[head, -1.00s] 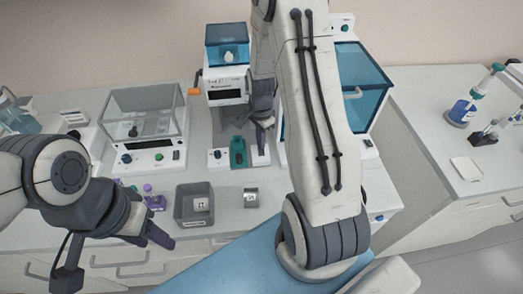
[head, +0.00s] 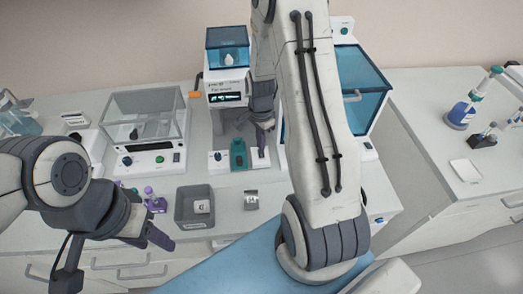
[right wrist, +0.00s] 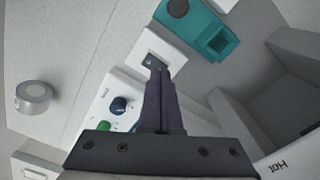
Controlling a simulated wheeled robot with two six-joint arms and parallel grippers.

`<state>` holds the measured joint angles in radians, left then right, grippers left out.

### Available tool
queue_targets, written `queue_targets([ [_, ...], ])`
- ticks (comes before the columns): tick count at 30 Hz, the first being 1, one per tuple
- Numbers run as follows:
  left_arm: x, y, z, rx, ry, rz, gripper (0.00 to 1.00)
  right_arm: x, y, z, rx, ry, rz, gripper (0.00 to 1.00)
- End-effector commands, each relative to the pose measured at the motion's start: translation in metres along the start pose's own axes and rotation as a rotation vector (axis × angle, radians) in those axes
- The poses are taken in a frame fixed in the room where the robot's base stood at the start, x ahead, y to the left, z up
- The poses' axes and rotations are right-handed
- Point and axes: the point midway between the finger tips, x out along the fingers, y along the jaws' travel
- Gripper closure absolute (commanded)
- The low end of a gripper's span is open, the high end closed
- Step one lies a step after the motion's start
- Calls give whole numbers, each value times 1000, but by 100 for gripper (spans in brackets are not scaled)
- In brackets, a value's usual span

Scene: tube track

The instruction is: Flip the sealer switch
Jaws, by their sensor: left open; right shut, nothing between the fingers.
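The sealer (head: 227,85) stands at the back middle of the bench in the head view, with a blue-topped hopper, an orange handle and a lit display (head: 228,97). Its white base has a green tube holder (head: 238,154), also seen in the right wrist view (right wrist: 198,30). A small dark switch (right wrist: 154,62) sits on a white block beside that holder. My right gripper (right wrist: 157,78) is shut and empty, its tips at the switch; contact is hard to tell. In the head view it (head: 266,124) is over the base's right side. My left gripper (head: 160,238) is open, at the lower left.
A clear-boxed balance (head: 145,120) stands left of the sealer. A blue-doored machine (head: 362,90) stands close right, partly hidden by my right arm. Knobs (right wrist: 119,105) lie near the right gripper.

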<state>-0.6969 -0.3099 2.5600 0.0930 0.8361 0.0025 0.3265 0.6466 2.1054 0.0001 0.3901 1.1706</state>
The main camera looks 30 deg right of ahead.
Motion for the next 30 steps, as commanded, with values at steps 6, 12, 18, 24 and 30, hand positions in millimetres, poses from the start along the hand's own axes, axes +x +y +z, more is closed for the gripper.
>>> queue_targets([
  [6,-19,1,-1,0,0,0,50,-22,0,0,0,0,-1,100],
  [12,-33,2,-2,0,0,0,50,-38,0,0,0,0,-1,100],
  [18,-46,3,-2,0,0,0,50,-54,0,0,0,0,0,100],
  [24,-47,3,-2,0,0,0,50,-56,0,0,0,0,0,100],
  [30,-46,3,-2,0,0,0,50,-56,0,0,0,0,0,100],
])
